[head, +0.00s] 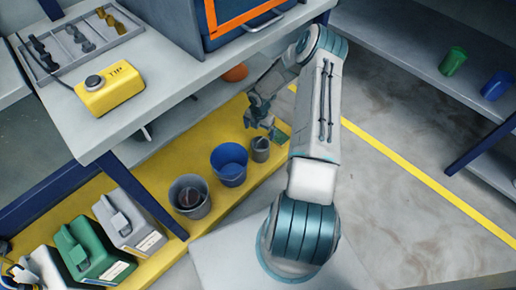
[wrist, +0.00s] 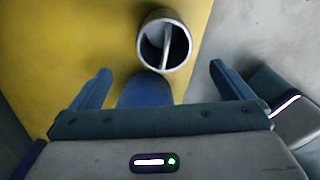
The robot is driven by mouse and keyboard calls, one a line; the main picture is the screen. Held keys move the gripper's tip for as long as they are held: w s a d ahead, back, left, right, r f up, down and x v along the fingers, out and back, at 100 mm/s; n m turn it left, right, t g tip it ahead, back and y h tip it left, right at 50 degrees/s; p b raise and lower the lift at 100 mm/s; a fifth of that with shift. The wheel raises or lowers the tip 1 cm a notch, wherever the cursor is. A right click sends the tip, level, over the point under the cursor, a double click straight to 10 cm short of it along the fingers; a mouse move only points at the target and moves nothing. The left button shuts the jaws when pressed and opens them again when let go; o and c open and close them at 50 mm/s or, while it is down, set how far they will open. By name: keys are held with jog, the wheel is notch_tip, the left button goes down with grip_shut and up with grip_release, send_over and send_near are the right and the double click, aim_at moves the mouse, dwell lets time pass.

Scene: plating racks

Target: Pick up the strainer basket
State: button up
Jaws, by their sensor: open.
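A small grey round container (head: 260,152), which looks like the strainer basket, stands on the yellow surface near its right edge. In the wrist view the open-topped container (wrist: 143,45) shows an upright bar or divider inside. My gripper (head: 267,122) is just beyond it in the head view and apart from it. The container lies ahead of the fingertips. Its lower outside is partly hidden in the head view.
A blue bucket (head: 229,176) stands left of the small container, and a grey bucket (head: 188,207) stands farther left. An orange round object (head: 235,73) lies under the grey bench (head: 150,110).

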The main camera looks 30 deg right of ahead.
aim_at(261, 139)
jog(key=f, duration=0.1)
jog(key=f+b, duration=0.1)
jog(key=f, duration=0.3)
jog(key=shift+s+d+f+b, duration=0.15)
jog(key=shift+d+f+b, duration=0.1)
jog(key=shift+d+b, duration=0.05)
jog(key=shift+f+b, duration=1.5)
jog(key=shift+f, duration=1.6)
jog(key=c, duration=1.1)
